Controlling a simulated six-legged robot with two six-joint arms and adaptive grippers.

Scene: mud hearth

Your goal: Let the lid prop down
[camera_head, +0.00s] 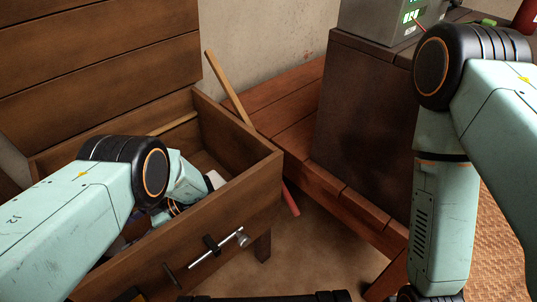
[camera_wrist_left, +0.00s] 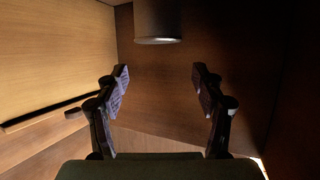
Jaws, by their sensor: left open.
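A brown plank chest (camera_head: 242,195) stands at left in the head view, its lid (camera_head: 100,50) raised at the back. A pale wooden stick (camera_head: 228,88) slants beside the chest's right wall, its upper end free of the lid in the picture. It looks like the lid prop, but I cannot be sure. My left arm reaches into the chest. In the left wrist view my left gripper (camera_wrist_left: 160,77) is open, with nothing between its fingers. In the head view its fingers are hidden by the arm and chest front.
A metal rod (camera_head: 220,246) in a dark bracket is on the chest's front. A red rod end (camera_head: 290,199) shows below the right wall. A low wooden bench (camera_head: 345,200) and dark cabinet (camera_head: 360,125) stand at right. A dark cylinder (camera_wrist_left: 158,22) shows above the left fingers.

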